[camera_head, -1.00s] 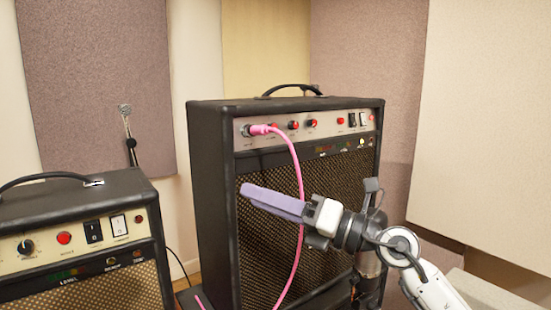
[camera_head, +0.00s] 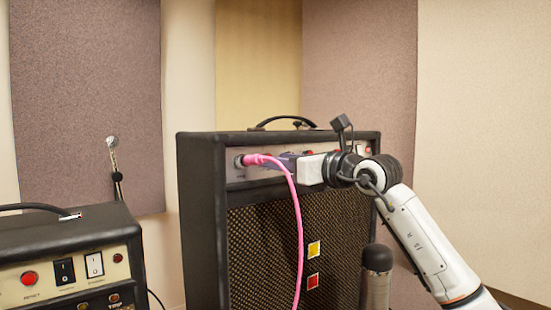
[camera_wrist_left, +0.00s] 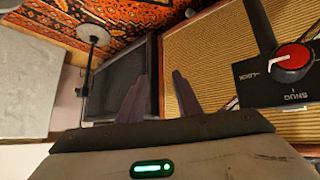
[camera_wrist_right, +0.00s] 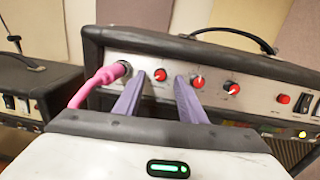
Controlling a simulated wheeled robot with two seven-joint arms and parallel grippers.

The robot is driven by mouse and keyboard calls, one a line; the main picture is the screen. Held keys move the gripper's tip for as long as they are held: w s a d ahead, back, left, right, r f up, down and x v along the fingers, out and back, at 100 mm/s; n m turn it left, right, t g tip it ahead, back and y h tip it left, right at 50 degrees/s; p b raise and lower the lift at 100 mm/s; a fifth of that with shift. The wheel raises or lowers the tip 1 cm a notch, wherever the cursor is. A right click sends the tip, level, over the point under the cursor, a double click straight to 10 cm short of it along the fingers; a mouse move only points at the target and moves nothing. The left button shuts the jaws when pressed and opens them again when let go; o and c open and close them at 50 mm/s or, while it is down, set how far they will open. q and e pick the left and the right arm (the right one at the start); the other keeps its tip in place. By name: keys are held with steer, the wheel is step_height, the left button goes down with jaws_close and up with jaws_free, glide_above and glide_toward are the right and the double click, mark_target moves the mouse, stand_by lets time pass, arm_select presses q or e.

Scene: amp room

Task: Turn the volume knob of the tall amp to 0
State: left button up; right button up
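The tall amp (camera_head: 203,190) stands upright, with a row of red-capped knobs on its pale top panel. My right gripper (camera_head: 284,160) is at the panel, just right of the pink cable's plug (camera_head: 258,160), and hides most of the knobs in the head view. In the right wrist view its two purple fingers are apart, with a red-capped knob (camera_wrist_right: 160,75) between their tips. I cannot tell whether they touch it. More red knobs (camera_wrist_right: 197,82) sit to the right. The knob labels are unreadable. My left gripper (camera_wrist_left: 160,75) is open and empty, away from the amp panel.
The pink cable (camera_head: 296,220) hangs down in front of the grille. A smaller amp (camera_head: 75,240) stands at left. A microphone (camera_head: 377,262) is below my right arm. The left wrist view shows a patterned rug (camera_wrist_left: 130,25) and a black panel with a red knob (camera_wrist_left: 292,57).

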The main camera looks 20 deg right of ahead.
steer(key=shift+x, duration=0.85)
steer(key=shift+c, duration=0.5)
jaws_close()
steer(key=shift+n+y+p, duration=0.3)
steer(key=shift+n+p, duration=0.2)
steer(key=shift+n, duration=0.4)
steer(key=shift+o, duration=0.5)
jaws_free()
